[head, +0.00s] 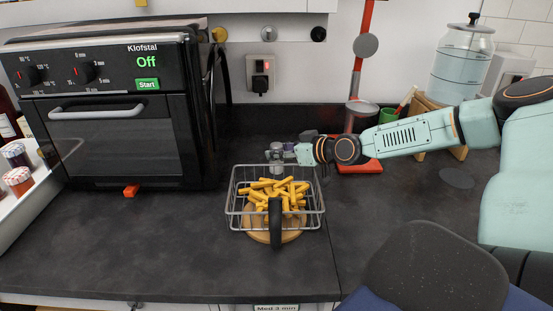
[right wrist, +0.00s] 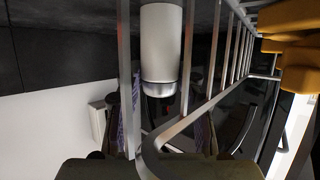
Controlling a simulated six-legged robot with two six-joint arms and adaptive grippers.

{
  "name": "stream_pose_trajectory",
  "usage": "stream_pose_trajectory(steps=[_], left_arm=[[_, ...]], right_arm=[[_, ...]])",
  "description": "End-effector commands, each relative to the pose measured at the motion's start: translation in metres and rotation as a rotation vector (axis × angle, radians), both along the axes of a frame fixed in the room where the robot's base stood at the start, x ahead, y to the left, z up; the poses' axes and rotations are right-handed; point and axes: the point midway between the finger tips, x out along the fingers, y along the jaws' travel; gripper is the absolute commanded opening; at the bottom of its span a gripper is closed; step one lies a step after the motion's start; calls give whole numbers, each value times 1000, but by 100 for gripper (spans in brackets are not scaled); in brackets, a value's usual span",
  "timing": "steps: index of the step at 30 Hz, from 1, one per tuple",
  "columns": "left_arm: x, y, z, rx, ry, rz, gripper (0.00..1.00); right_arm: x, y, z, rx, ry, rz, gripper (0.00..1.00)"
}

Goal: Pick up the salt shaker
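The salt shaker (head: 276,153) is a small pale cylinder with a metal cap, standing on the dark counter just behind the wire fry basket. My right gripper (head: 289,152) reaches in from the right, close to the shaker. In the right wrist view, the dark fingers of the gripper (right wrist: 160,115) look spread, with gaps on both sides of the shaker's line. My left gripper is not in view.
The wire basket (head: 232,212) of fries (head: 272,190) has a dark handle toward the front and sits on a round wooden board (head: 262,234), very near my right gripper. A black oven (head: 115,130) stands left. A red stand (head: 362,167) and glass dispenser (head: 462,65) are behind my right arm.

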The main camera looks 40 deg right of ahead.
Motion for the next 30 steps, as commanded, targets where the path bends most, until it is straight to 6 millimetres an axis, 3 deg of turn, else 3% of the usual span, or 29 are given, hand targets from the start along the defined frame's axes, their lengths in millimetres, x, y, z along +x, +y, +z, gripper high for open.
stream_pose_trajectory(steps=[11,20,30], left_arm=[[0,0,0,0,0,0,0],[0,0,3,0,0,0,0],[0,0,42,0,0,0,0]], right_arm=[[0,0,0,0,0,0,3],[0,0,3,0,0,0,3],[0,0,44,1,-1,0,3]])
